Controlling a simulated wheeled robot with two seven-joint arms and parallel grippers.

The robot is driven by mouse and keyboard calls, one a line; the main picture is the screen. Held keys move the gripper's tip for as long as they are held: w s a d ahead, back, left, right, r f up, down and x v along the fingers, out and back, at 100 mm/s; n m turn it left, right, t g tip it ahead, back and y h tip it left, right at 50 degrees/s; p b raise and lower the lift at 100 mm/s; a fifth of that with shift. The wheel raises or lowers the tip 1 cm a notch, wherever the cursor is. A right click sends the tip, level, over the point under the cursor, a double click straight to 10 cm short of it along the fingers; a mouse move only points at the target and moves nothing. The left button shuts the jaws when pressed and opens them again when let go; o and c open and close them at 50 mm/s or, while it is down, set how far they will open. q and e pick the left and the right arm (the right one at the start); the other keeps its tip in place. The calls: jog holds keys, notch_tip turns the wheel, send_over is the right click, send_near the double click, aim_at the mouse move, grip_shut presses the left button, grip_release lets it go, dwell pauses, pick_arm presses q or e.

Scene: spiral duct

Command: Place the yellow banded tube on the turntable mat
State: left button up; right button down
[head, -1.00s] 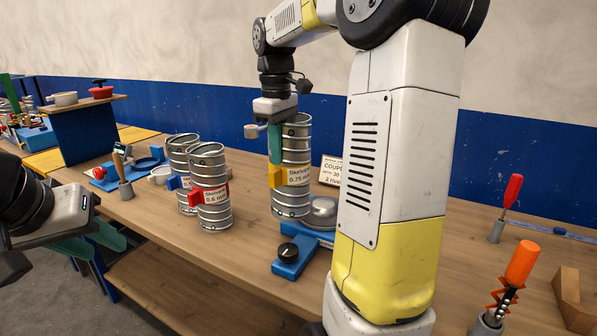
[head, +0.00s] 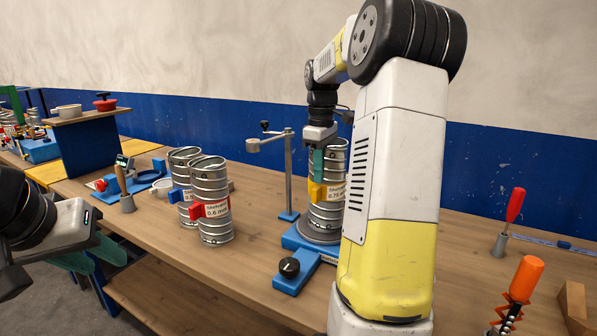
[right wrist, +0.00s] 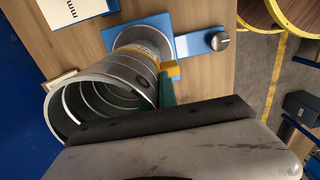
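The yellow banded tube (head: 326,213) is a ribbed metal cylinder with a yellow clip and a label. It stands upright over the grey turntable mat (head: 308,238) on a blue base; I cannot tell whether its bottom touches the mat. My right gripper (head: 318,168) is shut on the tube at its yellow clip, one green finger showing. In the right wrist view the tube (right wrist: 115,80) leads down to the round grey mat (right wrist: 160,47), its open end toward the camera. My left gripper (head: 92,256) is open and empty at the far left.
A red-banded tube (head: 212,220) and a blue-banded tube (head: 181,165) stand together to the left. A metal post (head: 289,175) with a side arm rises behind the turntable.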

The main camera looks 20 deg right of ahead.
jog(key=c, duration=1.7)
grip_release()
jog(key=shift+f, duration=0.1)
